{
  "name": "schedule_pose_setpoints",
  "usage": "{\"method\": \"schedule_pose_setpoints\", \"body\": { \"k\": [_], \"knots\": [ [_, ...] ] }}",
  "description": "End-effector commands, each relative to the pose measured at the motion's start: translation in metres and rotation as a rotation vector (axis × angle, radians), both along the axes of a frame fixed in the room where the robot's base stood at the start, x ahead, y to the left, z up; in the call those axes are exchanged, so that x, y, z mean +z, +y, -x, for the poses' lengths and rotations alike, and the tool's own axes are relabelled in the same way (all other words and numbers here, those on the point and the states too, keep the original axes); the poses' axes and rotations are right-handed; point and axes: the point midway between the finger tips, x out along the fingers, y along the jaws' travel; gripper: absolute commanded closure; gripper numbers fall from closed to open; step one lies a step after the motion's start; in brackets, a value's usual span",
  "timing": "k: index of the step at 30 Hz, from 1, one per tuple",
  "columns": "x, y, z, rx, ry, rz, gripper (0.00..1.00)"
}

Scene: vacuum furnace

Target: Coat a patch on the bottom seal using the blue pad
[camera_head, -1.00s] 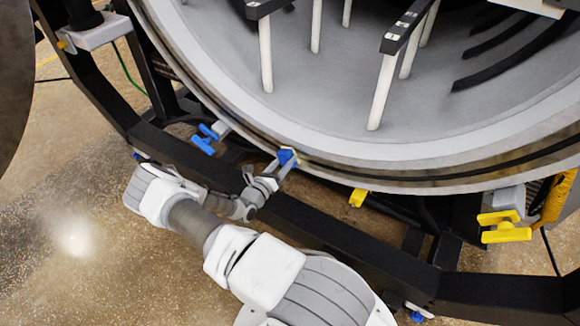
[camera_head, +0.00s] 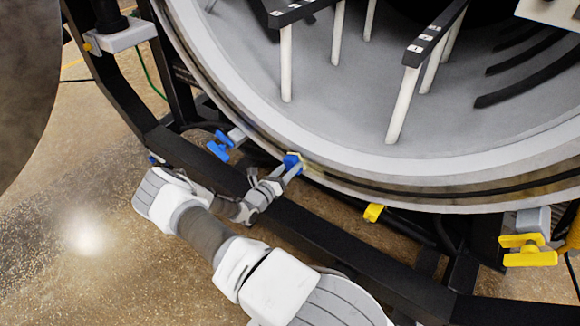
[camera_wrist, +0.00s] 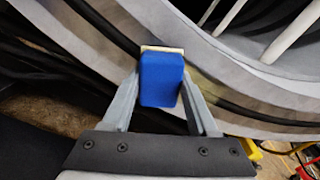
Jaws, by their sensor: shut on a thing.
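The blue pad (camera_wrist: 161,80) is held between the two fingers of my gripper (camera_wrist: 163,100) in the wrist view, with a pale cream layer at its far edge. In the head view the blue pad (camera_head: 292,162) is at the lower rim of the round furnace opening, with my gripper (camera_head: 284,174) shut on it. The bottom seal shows as a dark band (camera_head: 420,193) along the rim. It also shows in the wrist view (camera_wrist: 232,108), behind and beside the pad. The pad overlaps the rim there; I cannot tell whether it touches the seal.
A blue clamp handle (camera_head: 219,147) is on the rim left of my gripper. A yellow clamp (camera_head: 530,251) and a small yellow part (camera_head: 373,212) are to the right. A black frame beam (camera_head: 330,232) runs below the rim. White posts (camera_head: 404,105) stand inside the chamber.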

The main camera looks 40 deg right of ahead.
Motion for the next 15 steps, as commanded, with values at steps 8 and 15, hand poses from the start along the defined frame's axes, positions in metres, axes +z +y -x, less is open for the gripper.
{"method": "schedule_pose_setpoints", "body": {
  "k": [8,15],
  "knots": [
    [0.002,-0.006,0.025,-0.002,0.002,-0.001,0.85],
    [0.000,-0.008,0.034,-0.002,0.002,-0.001,0.85]
  ]
}}
